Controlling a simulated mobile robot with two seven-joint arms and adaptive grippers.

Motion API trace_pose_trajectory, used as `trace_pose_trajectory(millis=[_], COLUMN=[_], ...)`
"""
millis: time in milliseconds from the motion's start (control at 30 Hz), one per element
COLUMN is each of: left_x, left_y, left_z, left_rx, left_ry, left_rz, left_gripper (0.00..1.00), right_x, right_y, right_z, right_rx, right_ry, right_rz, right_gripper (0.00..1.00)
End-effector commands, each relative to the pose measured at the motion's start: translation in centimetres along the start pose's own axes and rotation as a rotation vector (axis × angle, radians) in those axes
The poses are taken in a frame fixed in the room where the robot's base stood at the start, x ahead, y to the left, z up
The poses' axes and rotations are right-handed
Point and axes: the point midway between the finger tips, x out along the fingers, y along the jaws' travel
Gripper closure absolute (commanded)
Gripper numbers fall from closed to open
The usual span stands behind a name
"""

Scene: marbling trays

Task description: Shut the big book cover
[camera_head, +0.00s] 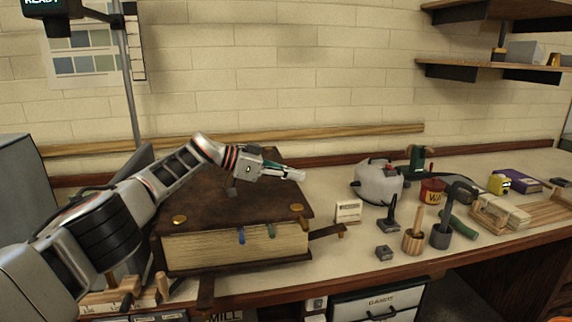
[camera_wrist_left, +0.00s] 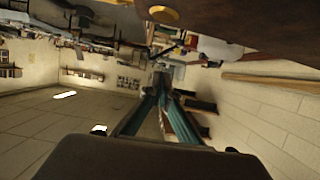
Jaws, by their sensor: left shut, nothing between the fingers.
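The big book (camera_head: 235,247) lies on the bench with its page edges facing me and two coloured ribbons hanging out. Its dark brown cover (camera_head: 205,208), with brass corner studs, lies over the pages; along the front edge I see no clear gap. My left gripper (camera_head: 300,175) is shut and empty, above the far right part of the cover and pointing right. My left arm hides part of the cover's left side. In the left wrist view my left gripper's fingers (camera_wrist_left: 162,100) are together, and the brown cover (camera_wrist_left: 245,22) fills the upper right. My right gripper is not in view.
Straps hang from the book's front (camera_head: 206,290) and right side. Right of it stand a small card (camera_head: 348,211), a grey-white kettle-like pot (camera_head: 377,182), a wooden cup (camera_head: 413,242) and several tools. A wooden rail (camera_head: 300,138) runs along the brick wall behind.

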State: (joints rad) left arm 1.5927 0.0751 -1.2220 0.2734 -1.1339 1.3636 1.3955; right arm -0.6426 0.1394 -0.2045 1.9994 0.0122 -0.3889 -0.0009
Motion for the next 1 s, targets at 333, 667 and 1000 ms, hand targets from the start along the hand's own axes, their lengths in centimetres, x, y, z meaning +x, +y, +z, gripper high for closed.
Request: trace_pose_trajectory(millis=[333, 667, 1000], left_x=[1.4, 1.4, 0.1], left_y=[0.0, 0.0, 0.4], left_z=[2.1, 2.0, 0.2], left_rx=[0.001, 0.002, 0.007], left_ry=[-0.066, -0.067, -0.065], left_rz=[-0.001, -0.001, -0.004], left_gripper=[1.0, 1.0, 1.0], right_x=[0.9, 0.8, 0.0], right_y=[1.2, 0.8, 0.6], right_z=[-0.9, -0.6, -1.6], right_rx=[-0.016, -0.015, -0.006], right_ry=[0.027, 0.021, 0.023], right_rz=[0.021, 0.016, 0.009], right_gripper=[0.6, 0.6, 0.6])
